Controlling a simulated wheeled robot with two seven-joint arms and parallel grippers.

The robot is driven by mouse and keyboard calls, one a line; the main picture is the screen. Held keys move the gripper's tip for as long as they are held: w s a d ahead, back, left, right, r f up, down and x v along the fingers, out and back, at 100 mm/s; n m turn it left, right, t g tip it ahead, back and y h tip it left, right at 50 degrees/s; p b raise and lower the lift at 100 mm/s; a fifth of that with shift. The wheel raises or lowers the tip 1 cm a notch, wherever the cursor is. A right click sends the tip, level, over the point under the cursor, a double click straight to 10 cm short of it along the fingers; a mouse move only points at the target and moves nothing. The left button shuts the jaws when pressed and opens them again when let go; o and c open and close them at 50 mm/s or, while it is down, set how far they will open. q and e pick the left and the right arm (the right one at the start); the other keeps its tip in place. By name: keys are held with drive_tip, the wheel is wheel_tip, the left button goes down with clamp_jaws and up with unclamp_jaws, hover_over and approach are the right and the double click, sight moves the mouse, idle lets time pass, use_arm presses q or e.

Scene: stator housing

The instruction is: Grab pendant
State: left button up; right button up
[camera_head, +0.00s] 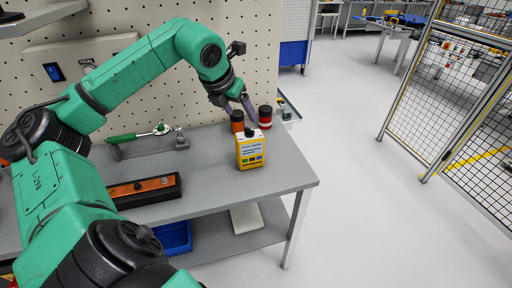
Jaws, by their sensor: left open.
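A yellow box-shaped item (250,150) stands upright near the right end of the grey workbench (220,182). It has a black knob on top and a pale label with blue marks on its front. I cannot tell for sure that it is the pendant; no other thing in view looks more like one. My left gripper (242,111) hangs above and behind it, fingers apart and pointing down, holding nothing that I can see. The fingers are close to two jars, and whether they touch is unclear. My right gripper is not in view.
An orange-brown jar (237,122) and a red-and-black jar (265,117) stand behind the yellow item. A green-handled clamp (125,138) and a black-and-orange tray (146,190) lie left. A pegboard wall (130,70) backs the bench. The bench front centre is clear.

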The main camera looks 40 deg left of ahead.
sight(249, 129)
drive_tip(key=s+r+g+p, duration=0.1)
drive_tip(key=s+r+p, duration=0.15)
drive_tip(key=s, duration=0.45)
use_arm(q)
drive_tip(key=p+x, duration=0.3)
drive_tip(key=x, duration=0.7)
drive_tip(key=shift+w+a, duration=0.1)
drive_tip(key=shift+a, duration=0.05)
drive_tip(key=shift+a+f, duration=0.1)
drive_tip(key=shift+c, duration=0.9)
drive_tip(key=c, duration=1)
clamp_jaws()
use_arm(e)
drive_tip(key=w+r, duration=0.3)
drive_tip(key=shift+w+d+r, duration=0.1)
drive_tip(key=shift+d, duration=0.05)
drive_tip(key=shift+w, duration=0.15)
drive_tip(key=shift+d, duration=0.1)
